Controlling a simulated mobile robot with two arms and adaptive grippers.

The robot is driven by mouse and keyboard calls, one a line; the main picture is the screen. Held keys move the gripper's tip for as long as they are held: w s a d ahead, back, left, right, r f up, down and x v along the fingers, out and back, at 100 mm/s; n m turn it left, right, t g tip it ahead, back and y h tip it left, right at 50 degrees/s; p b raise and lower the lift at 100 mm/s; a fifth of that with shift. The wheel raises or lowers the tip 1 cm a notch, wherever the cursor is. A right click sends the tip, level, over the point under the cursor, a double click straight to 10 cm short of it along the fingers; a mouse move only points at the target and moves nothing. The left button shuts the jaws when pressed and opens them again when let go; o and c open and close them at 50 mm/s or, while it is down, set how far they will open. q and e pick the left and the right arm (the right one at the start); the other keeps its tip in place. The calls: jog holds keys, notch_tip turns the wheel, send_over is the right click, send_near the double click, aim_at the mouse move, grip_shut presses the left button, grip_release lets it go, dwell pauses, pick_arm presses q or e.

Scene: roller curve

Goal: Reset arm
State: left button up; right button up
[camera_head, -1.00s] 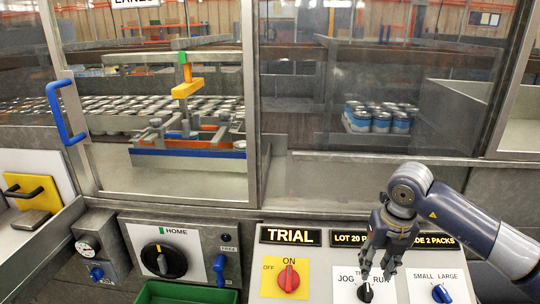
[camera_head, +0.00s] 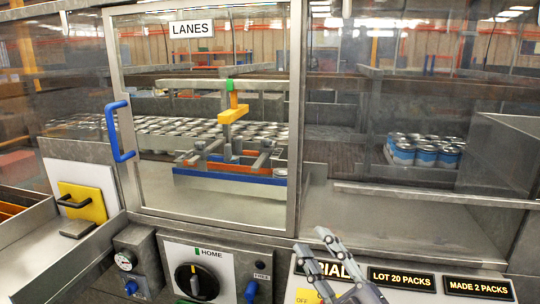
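My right gripper (camera_head: 311,243) comes up from the bottom edge, over the left part of the TRIAL sign (camera_head: 346,271). Its two fingers point up and left with a gap between them, and nothing shows in the gap. My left gripper is not in view. The black HOME knob (camera_head: 197,282) is on the panel below the door, left of my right gripper.
The door has a blue handle (camera_head: 119,131) on its left side. Many cans (camera_head: 160,132) stand behind it. A blue-white can pack (camera_head: 425,152) sits farther right. A yellow plate (camera_head: 82,202) with a black handle is at left. Signs read LOT 20 PACKS (camera_head: 402,279) and MADE 2 PACKS (camera_head: 478,288).

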jog(key=s+d+f+m+g+h, duration=0.25)
jog(key=d+f+m+h, duration=0.35)
jog(key=f, duration=0.4)
jog(key=s+d+f+m+g+h, duration=0.1)
jog(key=d+f+m+g+h, duration=0.2)
jog(key=d+f+m+h, duration=0.5)
jog(key=s+a+f+g+y, duration=0.1)
jog(key=s+f+g, duration=0.4)
jog(key=s+f, duration=0.45)
jog(key=s+a+f+g+y, duration=0.1)
jog(key=s+f+g+y, duration=0.1)
jog(key=s+f+g, duration=0.75)
jog(key=s+f+t, duration=0.1)
jog(key=s+f, duration=0.2)
jog(key=f, duration=1)
jog(key=s+f+t, duration=0.1)
jog(key=s+f, duration=0.1)
jog(key=f, duration=1.1)
jog(key=s+d+f, duration=0.2)
jog(key=s+f, duration=1.2)
jog(key=s, duration=0.2)
jog(key=shift+s+d+f+g, duration=0.25)
jog(key=shift+d+f+g, duration=0.05)
jog(key=shift+g, duration=0.1)
